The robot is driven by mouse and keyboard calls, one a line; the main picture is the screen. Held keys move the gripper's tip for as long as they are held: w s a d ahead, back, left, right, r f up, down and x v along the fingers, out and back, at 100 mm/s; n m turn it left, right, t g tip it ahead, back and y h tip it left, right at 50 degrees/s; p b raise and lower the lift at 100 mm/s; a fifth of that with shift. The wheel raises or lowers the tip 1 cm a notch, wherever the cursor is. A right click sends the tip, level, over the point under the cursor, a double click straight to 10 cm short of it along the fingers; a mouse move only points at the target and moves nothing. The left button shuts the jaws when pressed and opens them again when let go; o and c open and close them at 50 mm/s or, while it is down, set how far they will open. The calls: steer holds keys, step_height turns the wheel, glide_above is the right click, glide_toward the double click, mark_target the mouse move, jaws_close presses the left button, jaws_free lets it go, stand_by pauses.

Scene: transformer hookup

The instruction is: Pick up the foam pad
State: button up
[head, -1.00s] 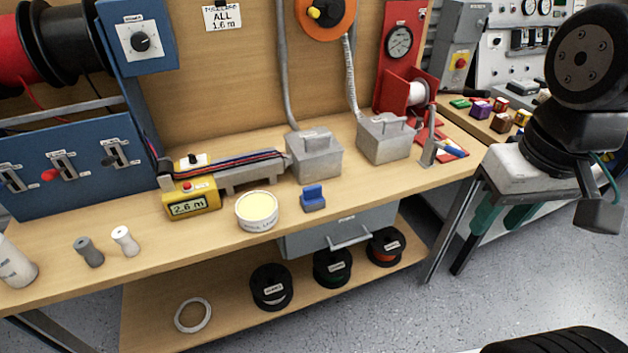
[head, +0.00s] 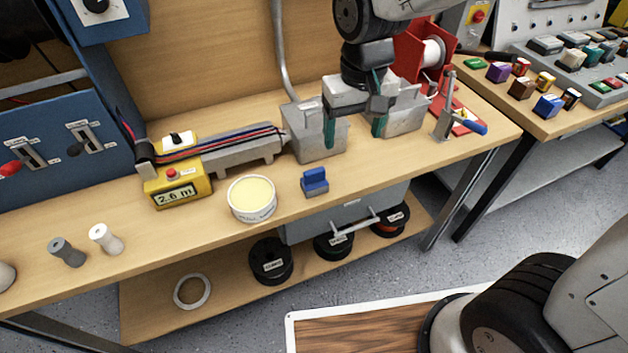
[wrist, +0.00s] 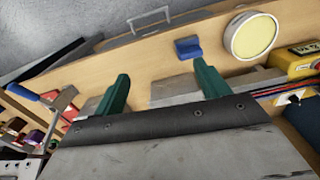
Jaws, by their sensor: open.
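A small blue block with a grey base (head: 314,182) stands upright on the wooden workbench; it may be the foam pad, but I cannot tell for certain. It also shows in the wrist view (wrist: 187,47), beyond my fingertips. A round white tin with a pale yellow top (head: 252,198) stands just left of it in the head view. My gripper (head: 354,138) is open and empty, its green fingers pointing down in front of the grey metal boxes, up and to the right of the blue block. The open fingers also show in the wrist view (wrist: 161,72).
A yellow meter (head: 178,190) is left of the tin, with two small spools (head: 104,239) further left. A blue-handled tool (head: 468,124) is at the right. The bench around the blue block is clear.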

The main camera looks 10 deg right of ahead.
glide_above(314, 170)
steer(key=shift+n, duration=0.4)
step_height(314, 170, down, 6)
steer(key=shift+s+d+f, duration=0.1)
steer(key=shift+s, duration=0.05)
step_height(314, 170, down, 8)
steer(key=shift+r, duration=0.15)
steer(key=c, duration=1.1)
